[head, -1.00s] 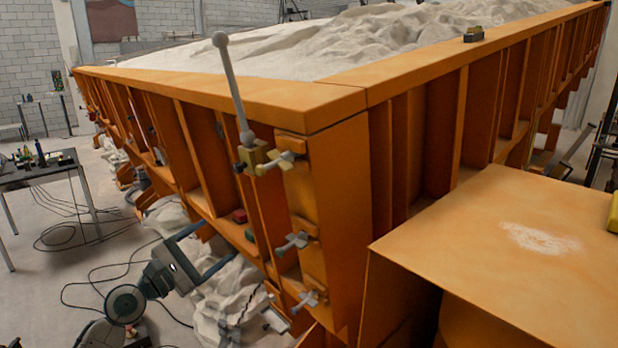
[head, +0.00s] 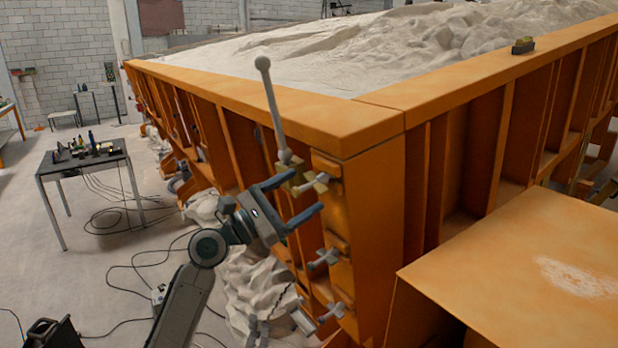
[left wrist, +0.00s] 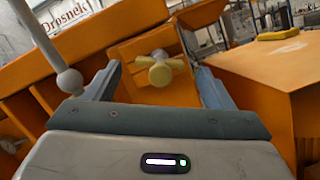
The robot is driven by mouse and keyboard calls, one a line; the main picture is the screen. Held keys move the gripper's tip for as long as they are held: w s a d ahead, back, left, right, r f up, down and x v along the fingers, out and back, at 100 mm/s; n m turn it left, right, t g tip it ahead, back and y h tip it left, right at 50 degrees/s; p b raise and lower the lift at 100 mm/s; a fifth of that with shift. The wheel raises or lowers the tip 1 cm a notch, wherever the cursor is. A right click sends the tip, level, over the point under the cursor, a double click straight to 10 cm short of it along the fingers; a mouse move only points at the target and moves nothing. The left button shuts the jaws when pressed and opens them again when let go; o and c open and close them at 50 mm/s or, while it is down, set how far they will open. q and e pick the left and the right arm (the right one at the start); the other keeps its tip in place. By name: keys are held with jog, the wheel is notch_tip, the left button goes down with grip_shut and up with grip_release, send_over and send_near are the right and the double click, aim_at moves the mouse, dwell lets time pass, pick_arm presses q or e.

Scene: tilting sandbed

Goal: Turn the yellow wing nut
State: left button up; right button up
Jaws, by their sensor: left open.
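The yellow wing nut (head: 316,184) is on the orange corner post of the sandbed, just below the top rim. In the left wrist view the yellow wing nut (left wrist: 160,70) shows pale yellow, between and beyond the two fingers. My left gripper (head: 304,194) is open, its blue-grey fingers pointing toward the nut from the left. One finger is above the other in the head view. Nothing is held, and I cannot tell whether a finger touches the nut. My right gripper is not in view.
A grey ball-topped lever (head: 271,108) rises beside the nut. Two greyer wing nuts, a middle one (head: 325,258) and a lower one (head: 322,312), sit below. An orange box (head: 520,265) stands at right. A tool table (head: 85,160) is far left.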

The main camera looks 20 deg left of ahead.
aim_at(308, 187)
pick_arm(q)
jog(key=shift+p+x, duration=0.4)
jog(key=shift+x, duration=0.65)
jog(key=shift+w+d+r, duration=0.15)
jog(key=shift+w+d, duration=0.15)
jog(key=shift+w, duration=0.05)
jog(key=c, duration=1)
